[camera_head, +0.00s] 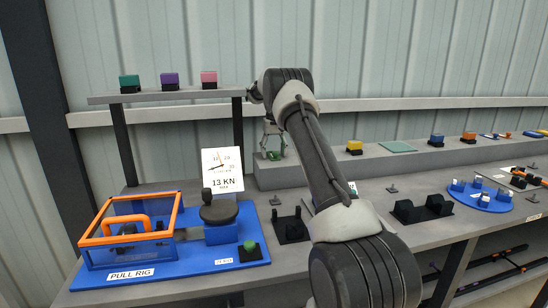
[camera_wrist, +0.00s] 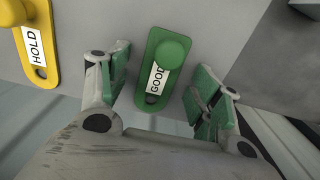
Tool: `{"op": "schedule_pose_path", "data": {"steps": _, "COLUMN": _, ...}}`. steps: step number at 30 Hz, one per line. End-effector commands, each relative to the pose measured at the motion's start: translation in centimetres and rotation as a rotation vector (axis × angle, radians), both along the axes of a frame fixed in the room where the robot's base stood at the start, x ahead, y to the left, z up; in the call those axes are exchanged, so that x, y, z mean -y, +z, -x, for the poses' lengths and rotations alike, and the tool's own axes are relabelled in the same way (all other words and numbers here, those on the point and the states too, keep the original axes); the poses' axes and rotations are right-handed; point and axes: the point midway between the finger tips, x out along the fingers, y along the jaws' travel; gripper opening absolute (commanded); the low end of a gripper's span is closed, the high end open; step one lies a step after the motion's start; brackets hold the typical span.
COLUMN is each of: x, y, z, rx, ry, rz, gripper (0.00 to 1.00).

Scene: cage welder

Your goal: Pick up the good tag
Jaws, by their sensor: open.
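The good tag (camera_wrist: 157,88) is a green plate with a round green knob, a white label reading GOOD and a hole at its lower end. It lies on a grey surface in the wrist view. My gripper (camera_wrist: 163,85) is open, with one green-padded finger on each side of the tag. Gaps show between the fingers and the tag.
A yellow HOLD tag (camera_wrist: 37,45) lies left of my gripper in the wrist view. In the head view, a gauge card (camera_head: 222,170) and a blue pull rig (camera_head: 170,262) stand at left. A yellow block (camera_head: 354,147) and green mat (camera_head: 397,147) are right on the ledge.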

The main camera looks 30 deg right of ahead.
Motion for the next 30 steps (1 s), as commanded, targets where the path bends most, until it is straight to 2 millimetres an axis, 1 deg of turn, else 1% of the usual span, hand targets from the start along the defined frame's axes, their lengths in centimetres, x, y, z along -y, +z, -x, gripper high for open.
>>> {"op": "schedule_pose_path", "data": {"steps": 1, "x": 0.0, "y": 0.0, "z": 0.0, "rx": 0.000, "ry": 0.000, "rz": 0.000, "gripper": 0.64}}
{"op": "schedule_pose_path", "data": {"steps": 2, "x": 0.0, "y": 0.0, "z": 0.0, "rx": 0.000, "ry": 0.000, "rz": 0.000, "gripper": 0.61}}
{"op": "schedule_pose_path", "data": {"steps": 3, "x": 0.0, "y": 0.0, "z": 0.0, "rx": 0.000, "ry": 0.000, "rz": 0.000, "gripper": 0.53}}
{"op": "schedule_pose_path", "data": {"steps": 11, "x": 0.0, "y": 0.0, "z": 0.0, "rx": -0.001, "ry": 0.000, "rz": 0.000, "gripper": 0.06}}
{"op": "schedule_pose_path", "data": {"steps": 12, "x": 0.0, "y": -0.1, "z": 0.0, "rx": -0.002, "ry": 0.000, "rz": -0.001, "gripper": 0.05}}
{"op": "schedule_pose_path", "data": {"steps": 23, "x": 0.0, "y": 0.1, "z": 0.0, "rx": -0.003, "ry": 0.000, "rz": -0.002, "gripper": 0.05}}
{"op": "schedule_pose_path", "data": {"steps": 26, "x": 0.0, "y": 1.3, "z": 0.0, "rx": -0.001, "ry": 0.000, "rz": 0.000, "gripper": 0.04}}
{"op": "schedule_pose_path", "data": {"steps": 30, "x": 0.0, "y": 4.2, "z": -0.1, "rx": 0.001, "ry": 0.000, "rz": 0.000, "gripper": 0.04}}
